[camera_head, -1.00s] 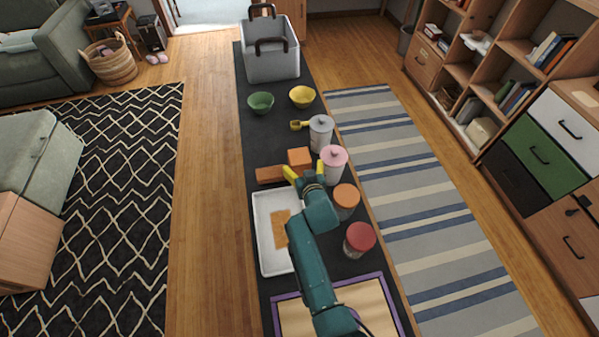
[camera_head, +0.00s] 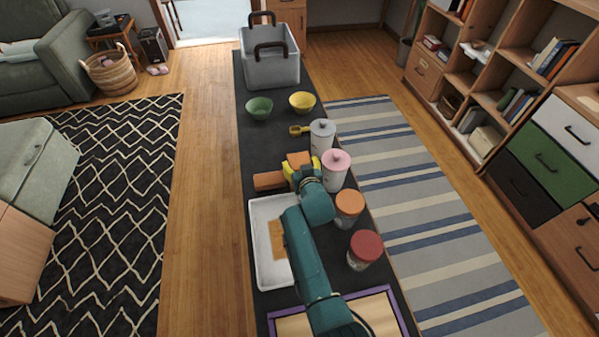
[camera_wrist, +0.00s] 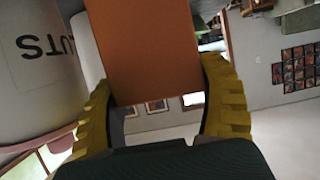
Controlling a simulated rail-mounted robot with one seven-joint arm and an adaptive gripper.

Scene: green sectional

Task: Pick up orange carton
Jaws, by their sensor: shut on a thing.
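The orange carton (camera_head: 297,158) stands on the dark counter top (camera_head: 262,147), beyond my gripper in the head view. My gripper (camera_head: 298,170) has yellow fingers, and they reach to the carton's near side. In the wrist view the carton (camera_wrist: 155,45) fills the upper middle, between the two yellow fingers of my gripper (camera_wrist: 157,85). The fingers are shut on it, one on each side. The carton's lower part is hidden by my gripper in the head view, so I cannot tell whether it is clear of the counter.
A brown-orange block (camera_head: 268,181) lies just left of the carton. Close on the right stand a pink-lidded jar (camera_head: 336,170) and a grey-lidded jar (camera_head: 322,137). A white tray (camera_head: 262,245) is nearer. Green (camera_head: 259,108) and yellow (camera_head: 302,102) bowls and a grey basket (camera_head: 270,68) are farther back.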

